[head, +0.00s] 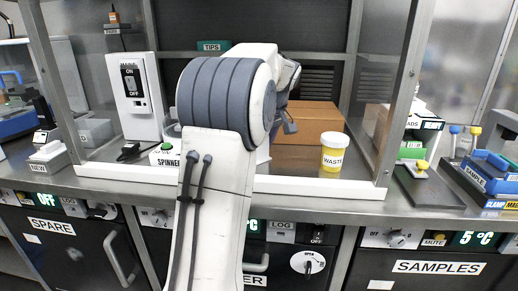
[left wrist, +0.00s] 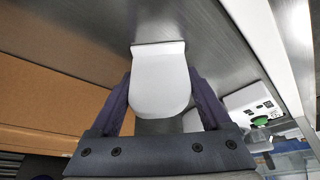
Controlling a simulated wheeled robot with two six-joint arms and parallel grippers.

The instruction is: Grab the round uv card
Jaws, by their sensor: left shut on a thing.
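A white piece with a rounded end and one flat edge (left wrist: 160,82) sits between the fingers of my left gripper in the left wrist view. It fits the round uv card, but no marking on it can be read. My left gripper (left wrist: 158,100) is shut on it, with a dark finger along each side. In the head view my left gripper (head: 289,122) is inside the hood, in front of the brown box, mostly hidden behind my arm. The card cannot be made out there. My right gripper is in neither view.
A brown box (head: 316,118) stands behind my gripper. The spinner (head: 166,156) is left of my arm, partly hidden. Steel floor between box and jar is clear.

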